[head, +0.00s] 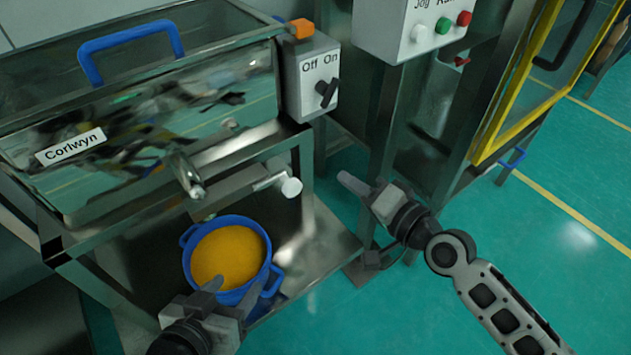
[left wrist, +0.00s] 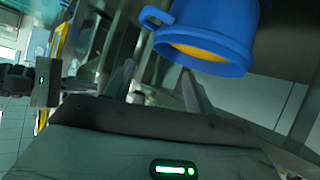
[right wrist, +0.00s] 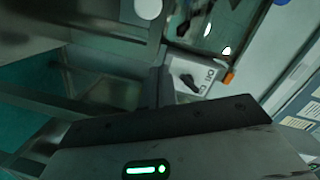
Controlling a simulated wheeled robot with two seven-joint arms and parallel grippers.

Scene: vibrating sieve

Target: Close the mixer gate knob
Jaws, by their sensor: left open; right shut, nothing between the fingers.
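The mixer (head: 225,130) is a steel machine labelled Corlwyn. A gate knob with a white round end (head: 291,187) sticks out to the right on a metal lever below its body. The white end also shows at the top of the right wrist view (right wrist: 148,8). My right gripper (head: 346,180) is shut and empty, to the right of the knob and apart from it. My left gripper (head: 236,288) is open at the near side of a blue pot (head: 187,262) holding yellow-orange contents. The pot also shows in the left wrist view (left wrist: 215,30); whether the fingers touch it is unclear.
A grey Off/On box (head: 310,75) with a black switch is on the mixer's right end. A yellow-framed door (head: 515,90) is at the right. Open green floor lies at the right.

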